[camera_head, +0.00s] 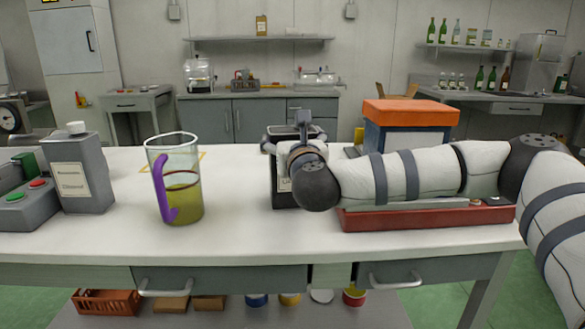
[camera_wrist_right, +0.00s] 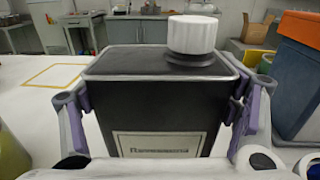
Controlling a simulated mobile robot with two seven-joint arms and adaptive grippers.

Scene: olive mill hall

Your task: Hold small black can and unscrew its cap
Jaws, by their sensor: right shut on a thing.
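The small black can (camera_wrist_right: 155,90) stands upright in the right wrist view, with a pale label low on its front. Its white cap (camera_wrist_right: 192,35) sits on the black neck at the top right. My right gripper (camera_wrist_right: 160,108) is shut on the can, with one purple-grey finger against each side. In the head view the black can (camera_head: 283,192) is on the white table (camera_head: 250,235), largely hidden behind my right wrist and gripper (camera_head: 293,143). The cap cannot be made out there. My left gripper is in neither view.
A glass beaker (camera_head: 185,195) of yellow-green liquid stands left of the can. A grey can (camera_head: 78,180) and a button box (camera_head: 25,207) are further left. A red tray (camera_head: 430,217) lies under my right arm; an orange-lidded box (camera_head: 410,112) stands behind. A yellow outline (camera_wrist_right: 57,75) marks clear tabletop.

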